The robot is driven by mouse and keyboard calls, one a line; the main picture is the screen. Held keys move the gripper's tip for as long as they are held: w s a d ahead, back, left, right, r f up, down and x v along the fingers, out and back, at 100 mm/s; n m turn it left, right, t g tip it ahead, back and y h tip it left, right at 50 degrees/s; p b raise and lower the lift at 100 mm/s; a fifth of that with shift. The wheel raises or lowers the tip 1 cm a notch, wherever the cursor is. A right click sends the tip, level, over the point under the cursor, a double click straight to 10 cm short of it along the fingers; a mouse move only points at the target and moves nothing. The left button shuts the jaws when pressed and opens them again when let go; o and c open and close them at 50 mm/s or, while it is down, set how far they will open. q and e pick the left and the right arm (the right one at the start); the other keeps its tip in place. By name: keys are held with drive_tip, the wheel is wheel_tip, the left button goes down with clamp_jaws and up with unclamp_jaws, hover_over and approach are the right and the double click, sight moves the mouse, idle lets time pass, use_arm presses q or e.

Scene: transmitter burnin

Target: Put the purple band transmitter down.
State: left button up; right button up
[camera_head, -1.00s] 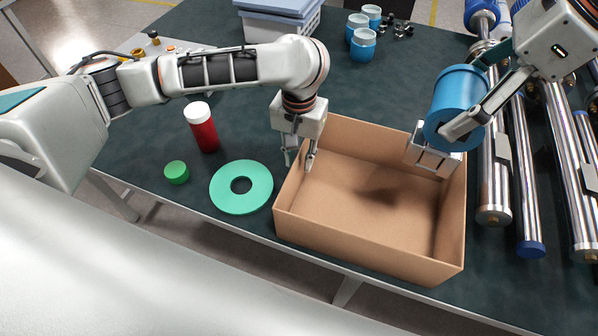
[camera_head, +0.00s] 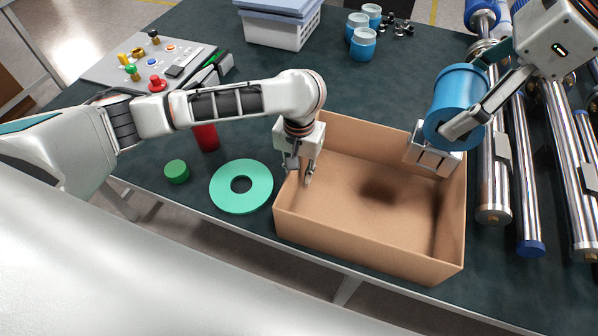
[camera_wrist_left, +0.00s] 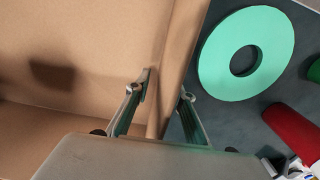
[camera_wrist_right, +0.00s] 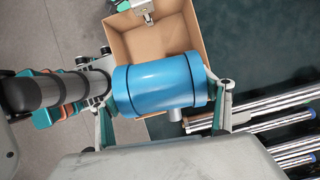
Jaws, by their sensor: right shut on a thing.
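My right gripper (camera_head: 467,103) is shut on a blue cylinder (camera_head: 456,93), held above the right end of an open cardboard box (camera_head: 370,250). The cylinder lies across the right wrist view (camera_wrist_right: 158,86) between the two fingers; no purple band shows on its visible side. A grey metal block (camera_head: 433,155) is below the cylinder at the box's back right; I cannot tell whether it is joined to it. My left gripper (camera_head: 298,177) is open at the box's left wall. In the left wrist view its fingers (camera_wrist_left: 167,91) stand on either side of that wall.
A green ring (camera_head: 215,193), a green cap (camera_head: 177,172) and a red bottle (camera_head: 206,138) lie left of the box. Metal cylinders (camera_head: 493,190) crowd the right.

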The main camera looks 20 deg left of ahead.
use_arm(q)
clamp_jaws()
use_arm(e)
drive_tip(key=shift+r, duration=0.2)
wheel_tip(320, 180, down, 23)
drive_tip(key=n, duration=0.1)
idle(0.5)
drive_tip(key=shift+f, duration=0.2)
drive_tip(key=o, duration=2.1)
drive_tip(key=shift+f, duration=0.2)
drive_tip(key=shift+c, duration=0.2)
drive_tip(key=shift+r, duration=0.1)
use_arm(q)
drive_tip(key=shift+r, duration=0.1)
use_arm(e)
drive_tip(key=v, duration=1.2)
drive_tip(key=shift+w, duration=0.15)
